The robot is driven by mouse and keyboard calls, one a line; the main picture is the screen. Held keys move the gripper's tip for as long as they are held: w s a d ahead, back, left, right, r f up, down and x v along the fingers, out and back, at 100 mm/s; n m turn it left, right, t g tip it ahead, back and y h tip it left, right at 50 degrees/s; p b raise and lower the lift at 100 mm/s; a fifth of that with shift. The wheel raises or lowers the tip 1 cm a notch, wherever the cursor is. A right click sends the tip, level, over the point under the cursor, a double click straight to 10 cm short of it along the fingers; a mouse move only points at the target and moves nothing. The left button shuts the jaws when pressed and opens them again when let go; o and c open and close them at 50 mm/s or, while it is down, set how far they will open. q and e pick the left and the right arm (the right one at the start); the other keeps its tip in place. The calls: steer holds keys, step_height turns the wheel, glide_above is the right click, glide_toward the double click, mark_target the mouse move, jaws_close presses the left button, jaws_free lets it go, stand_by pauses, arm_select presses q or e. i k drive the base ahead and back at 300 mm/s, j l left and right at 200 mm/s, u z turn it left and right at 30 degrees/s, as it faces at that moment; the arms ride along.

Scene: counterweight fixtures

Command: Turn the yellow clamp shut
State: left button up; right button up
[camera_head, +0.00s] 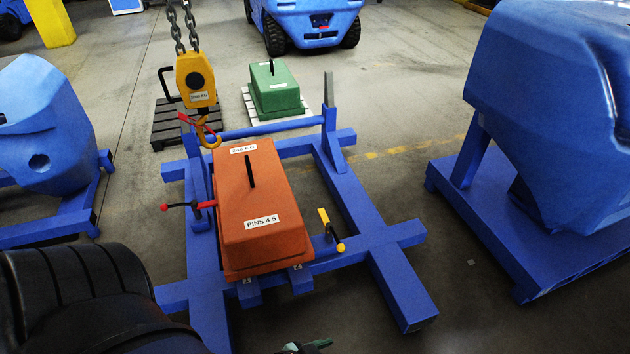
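The yellow clamp (324,217) is on the blue frame (352,185), at the right side of the orange counterweight (262,190). It has a yellow plate standing up and a dark lever with a yellow knob (340,247) at its lower right. Whether the clamp touches the counterweight is too small to tell. A small grey-green tip, seemingly of my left gripper (308,346), shows at the bottom edge, below and apart from the clamp. Most of this gripper is cut off, so its opening is hidden. My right gripper is not in view.
A red-knobbed clamp (200,205) is on the counterweight's left side. A yellow hoist block (196,80) with a hook hangs on chains just behind it. A green counterweight (274,90) stands farther back. Large blue bodies flank the frame. Floor shows right of the frame.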

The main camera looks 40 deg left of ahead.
mark_target(329, 232)
steer(key=i+j+u, duration=0.1)
steer(key=i+u, duration=0.45)
steer(key=u, duration=0.25)
steer(key=i+l+u, duration=0.1)
steer(key=i+u, duration=0.3)
steer(key=k, duration=0.1)
